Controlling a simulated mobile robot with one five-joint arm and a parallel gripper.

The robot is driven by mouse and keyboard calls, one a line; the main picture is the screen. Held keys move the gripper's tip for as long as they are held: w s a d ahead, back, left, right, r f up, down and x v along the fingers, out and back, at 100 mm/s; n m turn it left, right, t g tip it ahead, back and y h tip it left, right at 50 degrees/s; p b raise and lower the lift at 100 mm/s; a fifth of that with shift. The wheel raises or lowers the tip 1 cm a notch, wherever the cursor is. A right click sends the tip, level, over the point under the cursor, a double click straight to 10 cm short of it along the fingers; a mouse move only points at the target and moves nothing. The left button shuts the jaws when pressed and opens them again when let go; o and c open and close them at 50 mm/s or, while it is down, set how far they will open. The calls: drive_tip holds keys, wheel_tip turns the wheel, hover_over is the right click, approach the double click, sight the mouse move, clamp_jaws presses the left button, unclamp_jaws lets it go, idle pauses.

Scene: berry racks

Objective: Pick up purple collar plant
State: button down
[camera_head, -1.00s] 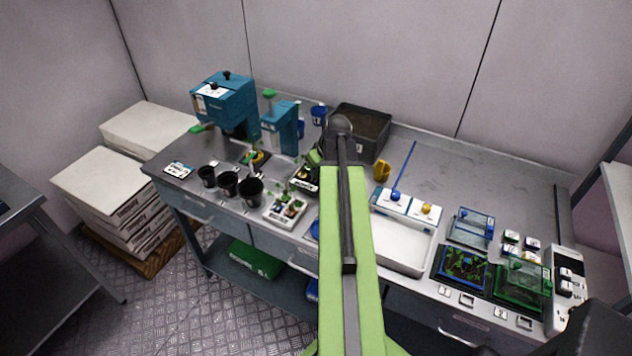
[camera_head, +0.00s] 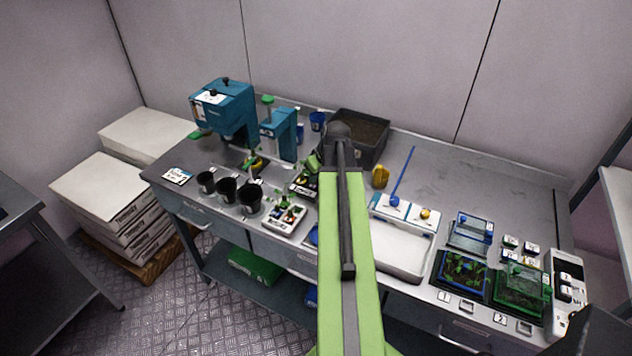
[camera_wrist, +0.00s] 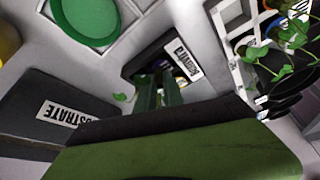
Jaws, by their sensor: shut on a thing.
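My gripper (camera_wrist: 158,95) shows in the wrist view as two green fingers close together, pointing down over a dark labelled box. A small green leaf (camera_wrist: 122,97) shows just left of the fingers, which fits a held plant. In the head view my arm covers most of the gripper. A white plant tray (camera_head: 272,226) holds small plants with coloured collars, left of my arm. In the wrist view the white rack with plants (camera_wrist: 228,62) is at the right.
Black pots (camera_head: 227,190) stand left of the plant tray. A dark substrate bin (camera_head: 384,131) is behind my arm; it also shows in the wrist view (camera_wrist: 30,112). A white basin (camera_head: 402,266) lies to the right. The bench is clear at the back right.

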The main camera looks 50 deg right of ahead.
wheel_tip(320, 180, up, 4)
drive_tip(key=p, duration=0.4)
drive_tip(key=shift+r, duration=0.2)
drive_tip(key=s+d+r+p, duration=0.5)
drive_tip(key=s, duration=0.5)
drive_tip(key=shift+s+d, duration=0.2)
drive_tip(key=shift+d, duration=0.2)
